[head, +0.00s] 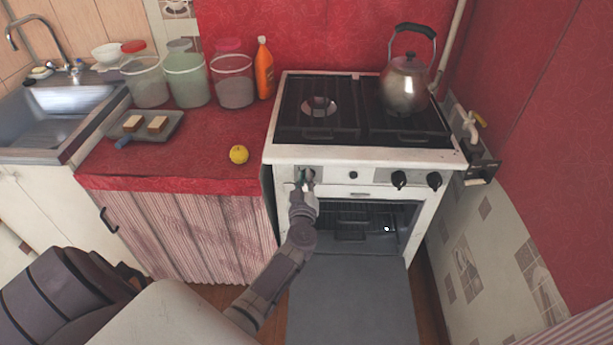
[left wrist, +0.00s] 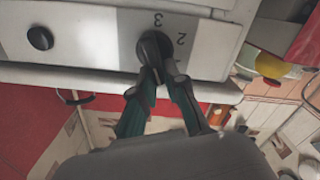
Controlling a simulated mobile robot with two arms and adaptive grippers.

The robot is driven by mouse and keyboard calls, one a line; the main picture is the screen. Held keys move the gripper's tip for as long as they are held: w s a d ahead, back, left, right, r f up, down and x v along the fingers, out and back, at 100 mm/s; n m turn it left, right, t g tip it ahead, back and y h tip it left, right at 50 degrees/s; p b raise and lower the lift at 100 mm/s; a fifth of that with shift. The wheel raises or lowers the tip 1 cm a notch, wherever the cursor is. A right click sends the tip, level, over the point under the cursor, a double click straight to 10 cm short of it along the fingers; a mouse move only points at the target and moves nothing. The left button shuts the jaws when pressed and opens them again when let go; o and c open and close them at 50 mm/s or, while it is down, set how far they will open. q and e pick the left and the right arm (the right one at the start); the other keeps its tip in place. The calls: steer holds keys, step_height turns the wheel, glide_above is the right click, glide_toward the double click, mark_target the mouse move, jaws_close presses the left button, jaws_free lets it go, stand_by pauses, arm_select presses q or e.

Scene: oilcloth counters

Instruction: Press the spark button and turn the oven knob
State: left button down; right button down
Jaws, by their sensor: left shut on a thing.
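The oven knob (left wrist: 154,48) is dark and round, with the digits 2 and 3 printed beside it in the left wrist view. My left gripper (left wrist: 157,76) is shut on the knob. In the head view my left gripper (head: 305,182) reaches the left end of the stove's front panel and hides most of the knob. The spark button (head: 353,175) is a small black disc to the right of the gripper. It also shows in the left wrist view (left wrist: 40,38), apart from the fingers. My right gripper is not in view.
The oven door (head: 350,300) hangs open below the panel. Two black burner knobs (head: 398,179) sit further right. A kettle (head: 408,82) stands on the stove. A lemon (head: 239,154), an orange bottle (head: 264,70) and a tray (head: 170,136) are on the red counter.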

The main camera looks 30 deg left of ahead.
arm_select(q)
steer(key=shift+s+a+f+n+b, duration=0.15)
steer(key=shift+f+n+b, duration=0.55)
steer(key=shift+n, duration=2.45)
steer(key=shift+s+a+f+n+b, duration=0.1)
steer(key=shift+f+n+b, duration=0.2)
steer(key=shift+n+b, duration=1.8)
steer(key=shift+s+a+f+n+p, duration=0.15)
steer(key=shift+f+n, duration=0.35)
steer(key=shift+n, duration=3.65)
steer(key=shift+w+n, duration=0.15)
steer(key=shift+n, duration=0.15)
steer(key=c, duration=1.2)
jaws_free()
steer(key=shift+r, duration=0.1)
